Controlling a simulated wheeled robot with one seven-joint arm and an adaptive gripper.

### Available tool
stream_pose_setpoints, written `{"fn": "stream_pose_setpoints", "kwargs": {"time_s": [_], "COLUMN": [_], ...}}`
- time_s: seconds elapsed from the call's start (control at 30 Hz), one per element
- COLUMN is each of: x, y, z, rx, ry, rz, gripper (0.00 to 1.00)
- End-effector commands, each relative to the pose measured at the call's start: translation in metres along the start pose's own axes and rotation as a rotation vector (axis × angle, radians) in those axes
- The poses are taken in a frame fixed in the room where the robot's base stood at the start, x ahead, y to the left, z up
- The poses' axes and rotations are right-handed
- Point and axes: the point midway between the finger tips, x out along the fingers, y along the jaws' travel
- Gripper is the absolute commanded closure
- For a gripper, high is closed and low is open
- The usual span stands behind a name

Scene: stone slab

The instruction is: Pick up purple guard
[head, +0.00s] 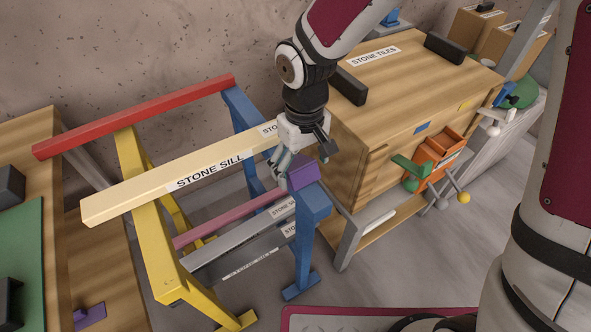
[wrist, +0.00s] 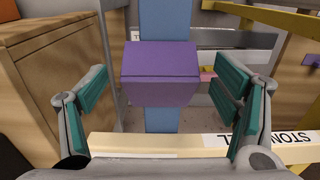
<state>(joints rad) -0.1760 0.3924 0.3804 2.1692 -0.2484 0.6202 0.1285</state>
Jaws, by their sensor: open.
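The purple guard (head: 304,174) is a small block at the top of the blue trestle post (head: 309,235), by the right side of the rack. In the wrist view the purple guard (wrist: 159,75) is centred, with the blue post showing above and below it. My gripper (head: 303,158) is open right at the guard. In the wrist view its teal-padded fingers (wrist: 163,88) stand left and right of the guard with gaps on both sides. The guard looks a little beyond the fingertips or level with them; I cannot tell exactly.
The cream stone sill beam (head: 200,175) lies across the rack, passing close under my gripper in the wrist view. A wooden cabinet (head: 390,95) stands close on the right. A red bar (head: 135,115) lies behind. Another purple piece (head: 90,316) lies on the left bench.

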Motion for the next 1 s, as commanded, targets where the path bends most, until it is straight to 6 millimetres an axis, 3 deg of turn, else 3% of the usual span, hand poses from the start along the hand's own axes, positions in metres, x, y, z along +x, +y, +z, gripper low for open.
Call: {"fn": "stream_pose_setpoints", "kwargs": {"time_s": [0.33, 0.53, 0.57, 1.0], "x": [0.0087, 0.0085, 0.0085, 0.0019], "y": [-0.0001, 0.0, 0.0, 0.0005], "z": [0.0002, 0.0002, 0.0002, -0.0001], "rx": [0.0, 0.0, 0.0, 0.001], "ry": [0.0, 0.0, 0.0, 0.002], "rz": [0.0, 0.0, 0.0, 0.001], "gripper": [0.18, 0.64, 0.66, 0.66]}}
